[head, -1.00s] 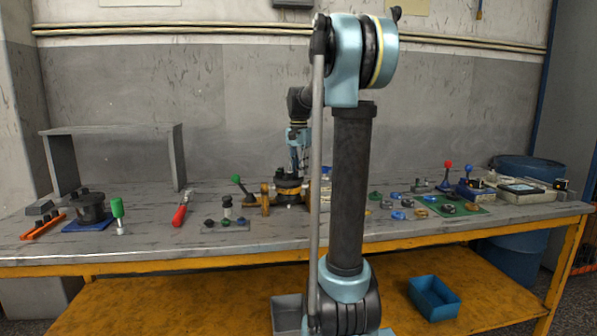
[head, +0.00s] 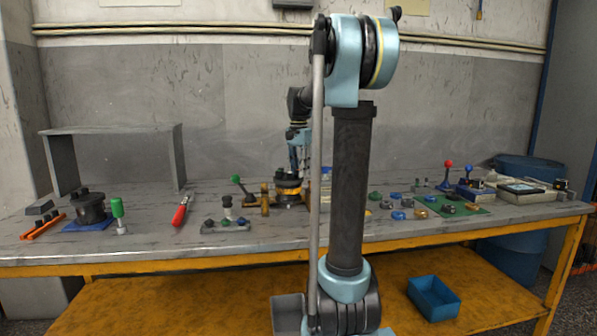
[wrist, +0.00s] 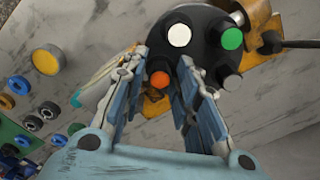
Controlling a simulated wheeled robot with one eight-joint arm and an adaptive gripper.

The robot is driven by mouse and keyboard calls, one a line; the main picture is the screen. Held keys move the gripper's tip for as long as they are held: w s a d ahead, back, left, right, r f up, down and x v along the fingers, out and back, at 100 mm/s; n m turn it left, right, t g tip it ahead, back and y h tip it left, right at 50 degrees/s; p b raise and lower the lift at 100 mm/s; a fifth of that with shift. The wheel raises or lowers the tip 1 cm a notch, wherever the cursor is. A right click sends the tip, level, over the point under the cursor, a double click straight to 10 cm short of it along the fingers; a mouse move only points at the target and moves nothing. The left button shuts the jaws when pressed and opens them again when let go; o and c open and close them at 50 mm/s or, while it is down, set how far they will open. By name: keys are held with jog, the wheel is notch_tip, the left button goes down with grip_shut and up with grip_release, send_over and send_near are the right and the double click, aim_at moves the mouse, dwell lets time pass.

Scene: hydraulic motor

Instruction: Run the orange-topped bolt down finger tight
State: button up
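The orange-topped bolt (wrist: 159,79) shows in the wrist view at the near edge of the black motor body (wrist: 205,48). White (wrist: 178,35), green (wrist: 232,39) and dark-topped bolts stand around the same body. My gripper (wrist: 164,58) is open, with one finger on each side of the orange top and a visible gap on both sides. I cannot tell how far down the bolt sits. In the head view my gripper (head: 298,160) points down over the motor (head: 288,188); the bolt cannot be made out there.
A green-knobbed lever (head: 237,180) and a brass-coloured post (head: 265,200) stand close left of the motor. Several small rings and caps lie to the right, some on a green mat (head: 478,209). A red-handled tool (head: 180,214) lies farther left.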

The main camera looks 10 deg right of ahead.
jog(key=shift+r, duration=2.25)
